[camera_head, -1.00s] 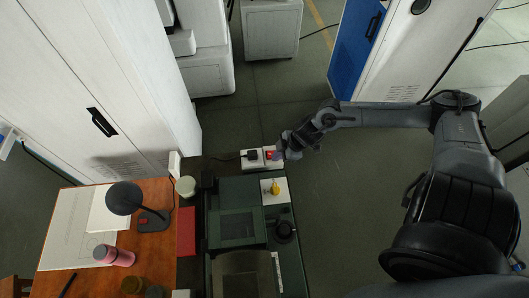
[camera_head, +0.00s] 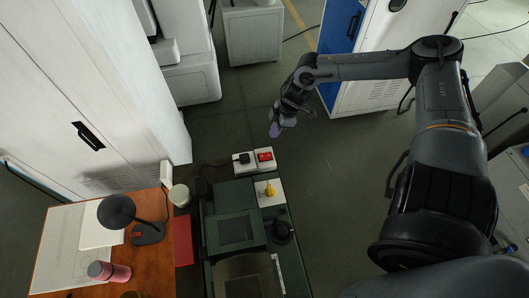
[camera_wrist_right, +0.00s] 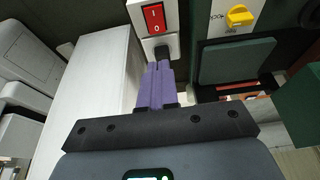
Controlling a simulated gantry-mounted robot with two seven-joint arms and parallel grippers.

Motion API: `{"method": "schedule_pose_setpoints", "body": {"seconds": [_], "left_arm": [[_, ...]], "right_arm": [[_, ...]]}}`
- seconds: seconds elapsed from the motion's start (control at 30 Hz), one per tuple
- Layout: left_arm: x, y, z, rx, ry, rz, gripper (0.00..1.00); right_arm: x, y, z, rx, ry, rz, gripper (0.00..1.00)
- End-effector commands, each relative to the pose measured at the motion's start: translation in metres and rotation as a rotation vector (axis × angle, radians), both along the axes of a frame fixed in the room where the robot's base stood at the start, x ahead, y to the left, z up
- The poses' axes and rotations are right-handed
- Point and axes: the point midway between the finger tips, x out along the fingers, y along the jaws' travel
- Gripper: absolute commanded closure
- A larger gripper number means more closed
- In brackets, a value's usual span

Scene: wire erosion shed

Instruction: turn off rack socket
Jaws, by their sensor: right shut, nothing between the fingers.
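The rack socket (camera_head: 243,168) is a white block at the far end of the dark green machine. A black plug (camera_head: 241,158) sits in it, and a red rocker switch (camera_head: 265,156) is to the plug's right. In the right wrist view the red switch (camera_wrist_right: 154,18) shows I and O marks, with the plug (camera_wrist_right: 161,53) below it. I cannot tell which side is pressed. My right gripper (camera_head: 275,131) is shut and empty, its purple fingers (camera_wrist_right: 156,84) apart from the switch and beyond it in the head view. My left gripper is out of view.
A yellow knob (camera_head: 269,191) on a white plate and a black knob (camera_head: 281,232) are on the machine near the socket. A wooden desk (camera_head: 160,262) with a black lamp (camera_head: 117,212) and pink bottle stands left.

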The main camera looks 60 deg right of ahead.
Motion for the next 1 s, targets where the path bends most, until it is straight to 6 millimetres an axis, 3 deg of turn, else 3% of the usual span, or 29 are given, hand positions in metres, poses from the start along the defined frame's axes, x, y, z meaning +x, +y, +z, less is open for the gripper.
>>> {"method": "schedule_pose_setpoints", "body": {"seconds": [0.37,0.57,1.0], "left_arm": [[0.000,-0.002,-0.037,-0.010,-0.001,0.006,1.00],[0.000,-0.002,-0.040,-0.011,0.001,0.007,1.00],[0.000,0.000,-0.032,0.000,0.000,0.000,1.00]], "right_arm": [[0.008,0.007,-0.032,0.005,-0.005,0.000,1.00],[0.015,0.013,-0.050,0.006,-0.005,0.000,1.00],[0.027,0.025,-0.117,0.002,0.001,0.000,1.00]]}}
